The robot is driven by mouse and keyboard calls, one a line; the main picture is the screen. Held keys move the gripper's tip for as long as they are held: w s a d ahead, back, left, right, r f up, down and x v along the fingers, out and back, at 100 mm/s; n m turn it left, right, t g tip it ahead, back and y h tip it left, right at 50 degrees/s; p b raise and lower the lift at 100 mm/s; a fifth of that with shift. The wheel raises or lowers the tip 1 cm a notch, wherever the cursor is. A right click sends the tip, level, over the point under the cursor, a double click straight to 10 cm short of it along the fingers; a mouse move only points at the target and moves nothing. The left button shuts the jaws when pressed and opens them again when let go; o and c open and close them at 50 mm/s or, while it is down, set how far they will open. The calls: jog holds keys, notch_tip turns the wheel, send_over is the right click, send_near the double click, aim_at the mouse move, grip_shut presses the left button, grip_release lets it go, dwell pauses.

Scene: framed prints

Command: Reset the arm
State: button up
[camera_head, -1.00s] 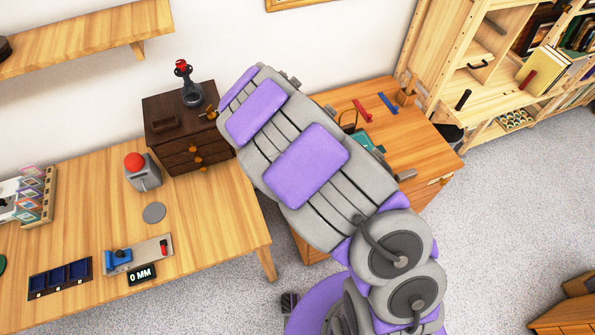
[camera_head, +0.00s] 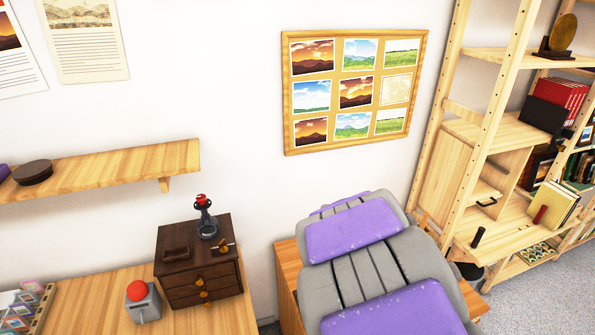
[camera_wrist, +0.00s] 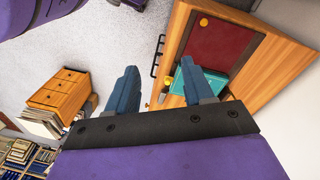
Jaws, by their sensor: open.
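My gripper (camera_wrist: 158,75) shows in the wrist view with its two blue-grey fingers spread apart and nothing between them. Beyond the fingers is a wooden desk (camera_wrist: 290,55) with a dark red panel (camera_wrist: 217,45) and a teal item (camera_wrist: 212,84) on it. I cannot tell how far the fingertips are from the desk. In the head view my purple and grey arm fills the lower right, in front of another wooden desk area, and hides most of it. The gripper end is not visible there.
A dark drawer chest (camera_head: 197,262) and a red-button box (camera_head: 143,302) stand on the left table. A wall shelf (camera_head: 110,170) is above. A framed board of prints (camera_head: 353,91) hangs on the wall. A tall wooden shelf unit (camera_head: 480,130) stands right. The wrist view shows a wooden cabinet (camera_wrist: 60,95).

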jog(key=s+d+r+n, duration=0.1)
jog(key=s+r+n, duration=0.1)
jog(key=s, duration=0.5)
jog(key=s+d+r+n, duration=0.1)
jog(key=s+r+n, duration=0.2)
jog(key=s, duration=0.4)
jog(key=s+d+r+n+g+y, duration=0.1)
jog(key=s+r+n, duration=0.2)
jog(key=s, duration=0.4)
jog(key=shift+s+d+r+n+b, duration=0.15)
jog(key=shift+s+d+n+b, duration=0.2)
jog(key=shift+n, duration=0.45)
jog(key=shift+w+a, duration=0.15)
